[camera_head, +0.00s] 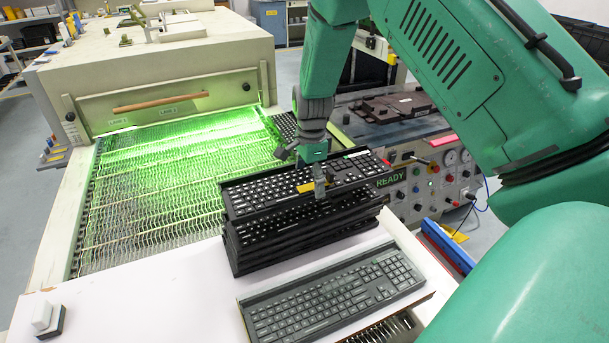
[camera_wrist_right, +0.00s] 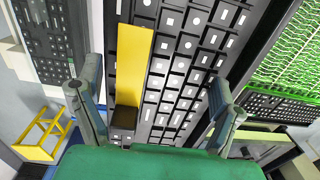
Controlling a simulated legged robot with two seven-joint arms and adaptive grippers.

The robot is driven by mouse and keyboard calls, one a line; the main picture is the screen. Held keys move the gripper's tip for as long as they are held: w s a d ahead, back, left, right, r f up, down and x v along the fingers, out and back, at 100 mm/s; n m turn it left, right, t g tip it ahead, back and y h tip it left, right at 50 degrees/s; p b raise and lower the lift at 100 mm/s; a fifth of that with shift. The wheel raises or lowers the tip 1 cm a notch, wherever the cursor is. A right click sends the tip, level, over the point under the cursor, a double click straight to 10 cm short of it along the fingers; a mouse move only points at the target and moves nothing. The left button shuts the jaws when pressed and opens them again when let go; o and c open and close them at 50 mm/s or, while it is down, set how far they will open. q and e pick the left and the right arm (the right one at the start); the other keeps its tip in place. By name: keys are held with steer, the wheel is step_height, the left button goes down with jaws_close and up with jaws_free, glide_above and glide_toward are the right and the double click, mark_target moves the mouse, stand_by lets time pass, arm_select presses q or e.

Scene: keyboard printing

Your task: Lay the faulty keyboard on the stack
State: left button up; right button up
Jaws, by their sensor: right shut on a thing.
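The faulty keyboard (camera_head: 262,193), black with white key marks and a yellow tag (camera_head: 306,187), is over the stack of black keyboards (camera_head: 275,240). My right gripper (camera_head: 319,182) is shut on it near its middle, by the tag. In the right wrist view the keyboard (camera_wrist_right: 185,75) runs between the two fingers of the gripper (camera_wrist_right: 155,97), with the yellow tag (camera_wrist_right: 136,60) along it. It lies roughly in line with the stack; I cannot tell whether it touches the keyboard below. My left gripper is not in view.
A dark grey keyboard (camera_head: 335,297) lies on the white table (camera_head: 150,300) in front of the stack. A green-lit mesh conveyor (camera_head: 150,185) runs at the left, with another keyboard (camera_head: 286,125) at its right edge. A control panel (camera_head: 425,185) stands at the right.

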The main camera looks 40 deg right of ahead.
mark_target(308, 207)
steer(key=shift+a+f+b, duration=0.2)
steer(key=shift+f+b, duration=0.45)
steer(key=shift+f, duration=0.15)
steer(key=shift+w+f+b, duration=0.2)
steer(key=shift+f+b, duration=1)
steer(key=shift+f, duration=0.05)
steer(key=shift+s+f, duration=0.1)
steer(key=shift+f, duration=0.55)
steer(key=shift+d+f, duration=0.15)
steer(key=shift+f, duration=0.55)
steer(key=shift+f, duration=0.1)
steer(key=o, duration=1.5)
